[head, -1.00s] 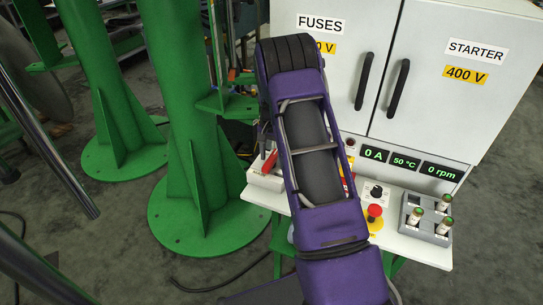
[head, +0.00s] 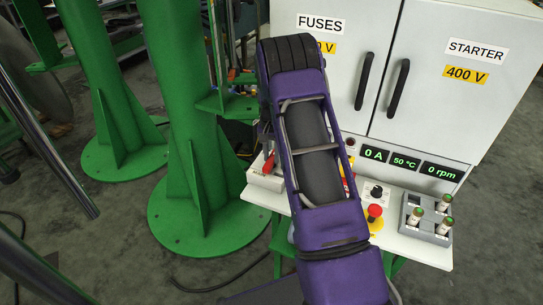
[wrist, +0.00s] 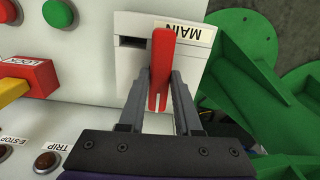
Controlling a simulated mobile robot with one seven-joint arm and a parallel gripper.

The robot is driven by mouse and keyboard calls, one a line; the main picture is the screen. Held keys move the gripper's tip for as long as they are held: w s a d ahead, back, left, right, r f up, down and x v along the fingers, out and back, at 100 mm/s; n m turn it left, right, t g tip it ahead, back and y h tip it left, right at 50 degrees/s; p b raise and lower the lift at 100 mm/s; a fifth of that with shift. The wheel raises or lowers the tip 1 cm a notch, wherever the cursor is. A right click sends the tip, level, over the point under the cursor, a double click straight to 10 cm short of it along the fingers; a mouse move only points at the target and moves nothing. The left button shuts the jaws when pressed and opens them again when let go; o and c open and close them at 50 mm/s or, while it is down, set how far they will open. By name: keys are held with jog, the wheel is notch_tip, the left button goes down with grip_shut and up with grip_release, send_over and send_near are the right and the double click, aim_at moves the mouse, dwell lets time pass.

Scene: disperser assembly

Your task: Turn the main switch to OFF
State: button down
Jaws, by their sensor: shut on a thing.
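The main switch (wrist: 127,62) is a white box with an upside-down MAIN label (wrist: 188,33) in the wrist view. Its red lever (wrist: 163,45) stands out from the box, between the two dark fingers of my gripper (wrist: 162,74). The gripper is shut on the lever, with the lever's upper part showing beyond the fingertips. In the head view, the white switch box (head: 262,181) and part of the red lever (head: 268,166) show at the left end of the white bench. My arm hides the gripper there. I cannot read an OFF mark.
A red emergency knob (head: 375,211), a black knob (head: 377,191) and a grey holder (head: 428,222) lie right of my arm. A red LOCK block (wrist: 28,76) is left of the switch. The cabinet (head: 440,110) stands behind; a green column (head: 185,130) is at left.

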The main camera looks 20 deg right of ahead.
jog(key=n+b, duration=0.1)
jog(key=n, duration=0.3)
jog(key=shift+n, duration=0.3)
jog(key=n, duration=0.4)
jog(key=shift+b, duration=0.3)
jog(key=n, duration=0.4)
jog(key=shift+n, duration=2.3)
jog(key=c, duration=0.6)
grip_release()
